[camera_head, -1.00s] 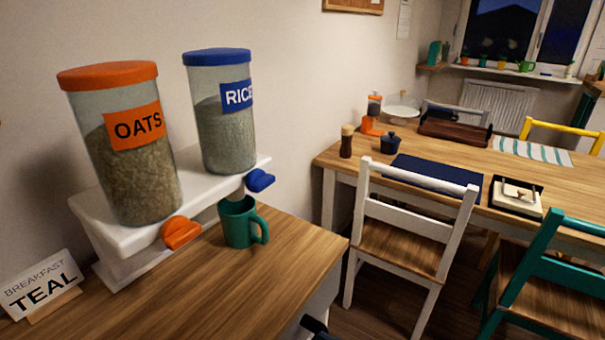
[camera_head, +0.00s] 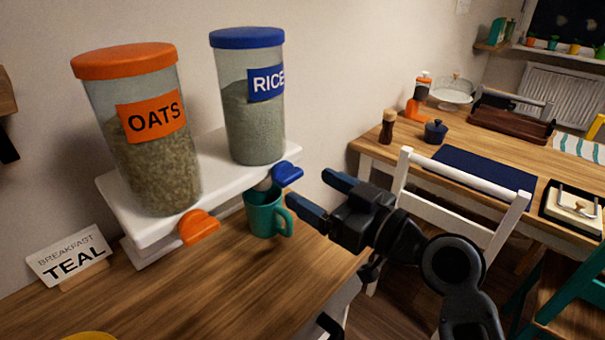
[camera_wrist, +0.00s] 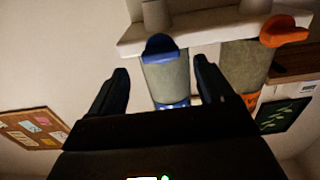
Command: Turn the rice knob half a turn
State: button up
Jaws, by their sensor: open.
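The blue rice knob (camera_head: 287,174) sticks out from the white shelf's front, below the clear rice canister (camera_head: 254,110) with its blue lid and label. In the wrist view the knob (camera_wrist: 160,47) lies ahead, between and beyond my two fingers. My gripper (camera_head: 324,197) is open and empty, just right of the knob and apart from it. A teal mug (camera_head: 265,214) stands on the counter under the rice outlet. It is partly behind the knob and shelf edge.
An oats canister (camera_head: 154,150) with an orange knob (camera_head: 198,226) stands left on the shelf (camera_head: 228,171). A "BREAKFAST TEAL" sign (camera_head: 69,257) stands on the wooden counter (camera_head: 215,295). A white chair (camera_head: 462,184) and dining table are at right.

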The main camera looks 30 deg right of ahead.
aim_at(294, 179)
jog(key=shift+p+x, duration=0.6)
jog(key=shift+x, duration=1.75)
jog(key=c, duration=1)
